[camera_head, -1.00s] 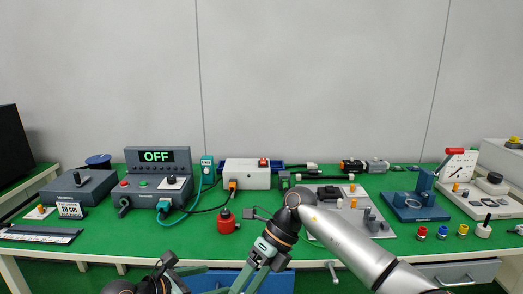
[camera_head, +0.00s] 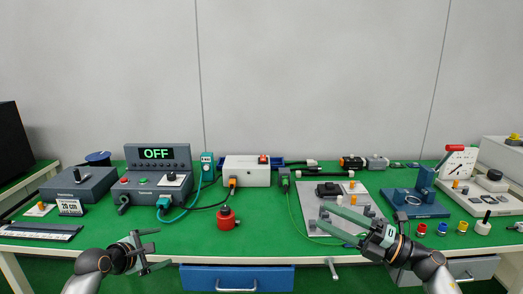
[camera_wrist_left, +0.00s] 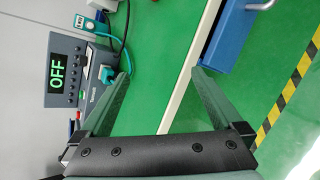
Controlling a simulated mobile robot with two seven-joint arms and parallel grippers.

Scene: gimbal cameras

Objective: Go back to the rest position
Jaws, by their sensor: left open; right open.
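My left gripper (camera_head: 147,252) is at the lower left of the head view, in front of the table's front edge. Its fingers are apart and empty; the left wrist view shows them spread with nothing between (camera_wrist_left: 160,85). My right gripper (camera_head: 328,223) comes in from the lower right, fingers pointing left, apart, over the front of the grey plate (camera_head: 311,200). I see nothing held in it.
The green table (camera_head: 270,215) carries a control box reading OFF (camera_head: 157,178), a red weight-like object (camera_head: 226,219), a white box (camera_head: 247,172) and a blue fixture (camera_head: 415,203). A blue drawer (camera_head: 238,278) is under the front edge. Open floor lies in front.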

